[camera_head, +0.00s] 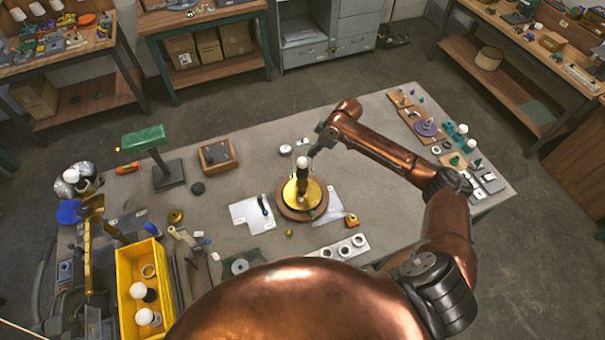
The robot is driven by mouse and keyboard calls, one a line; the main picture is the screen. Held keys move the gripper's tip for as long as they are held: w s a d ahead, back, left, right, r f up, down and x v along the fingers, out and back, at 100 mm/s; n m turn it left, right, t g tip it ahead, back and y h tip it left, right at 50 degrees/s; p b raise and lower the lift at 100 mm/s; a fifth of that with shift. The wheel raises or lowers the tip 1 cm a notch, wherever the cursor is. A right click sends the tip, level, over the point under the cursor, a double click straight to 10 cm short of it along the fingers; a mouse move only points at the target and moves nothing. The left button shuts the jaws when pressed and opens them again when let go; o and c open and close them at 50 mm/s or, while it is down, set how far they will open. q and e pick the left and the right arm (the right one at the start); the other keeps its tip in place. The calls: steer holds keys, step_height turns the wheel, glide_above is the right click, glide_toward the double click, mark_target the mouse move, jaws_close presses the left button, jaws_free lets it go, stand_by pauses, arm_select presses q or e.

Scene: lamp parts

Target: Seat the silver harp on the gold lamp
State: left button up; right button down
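The gold lamp (291,191) stands upright on a round wooden turntable (286,211) near the middle of the table. It has a round gold base, a dark stem and a white bulb on top (302,162). My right arm reaches in from the right, and my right gripper (313,152) is just right of the bulb, near the lamp's top. Its fingers are small and dark, and I cannot tell whether they are open or shut. I cannot clearly make out the silver harp; it may be too thin to see at the gripper.
A green-topped stand (145,138) and a wooden box (217,156) stand left of the lamp. A yellow bin (128,268) with bulbs is at front left. White sheets (250,213) and a strip with round holes (342,248) lie nearby. Small parts crowd the right end.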

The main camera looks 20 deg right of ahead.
steer(key=shift+f, duration=0.1)
stand_by(0.3)
steer(key=c, duration=2.1)
jaws_free()
steer(key=v, duration=1.2)
